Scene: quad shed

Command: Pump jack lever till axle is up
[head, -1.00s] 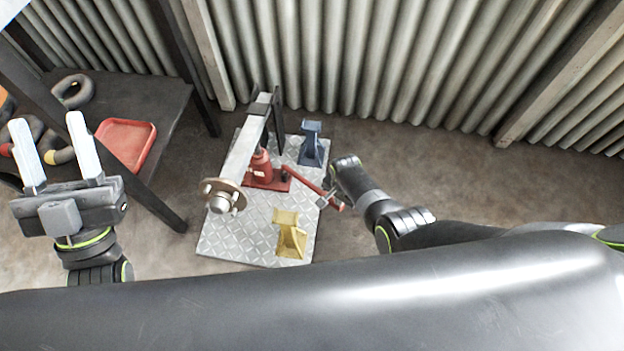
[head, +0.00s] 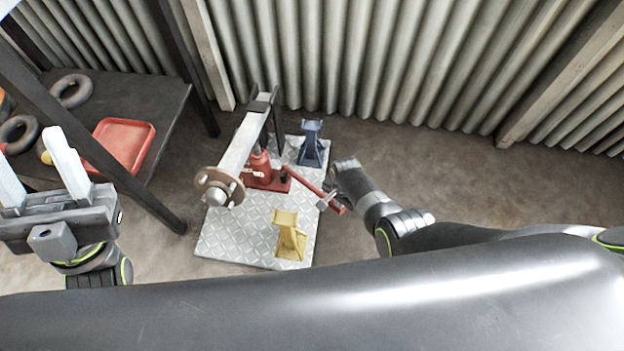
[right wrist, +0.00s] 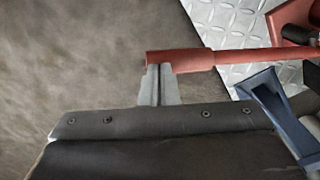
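The axle (head: 240,150) is a pale beam with a round hub (head: 216,190) at its near end, raised at a slant over a tread plate. The red jack (head: 259,172) stands beneath the beam. Its red lever (head: 306,183) slopes down to the right; it also shows in the right wrist view (right wrist: 240,56). My right gripper (head: 333,198) is at the lever's outer end; in the right wrist view its fingers (right wrist: 159,82) are close together at the handle and look closed on it. My left gripper (head: 27,152) is open and empty, far left.
A yellow jack stand (head: 289,238) and a blue one (head: 311,146) stand on the tread plate (head: 235,240). A dark bench (head: 160,100) at left carries a red tray (head: 125,143) and rings. A corrugated wall (head: 420,60) closes the back. Floor right of the plate is clear.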

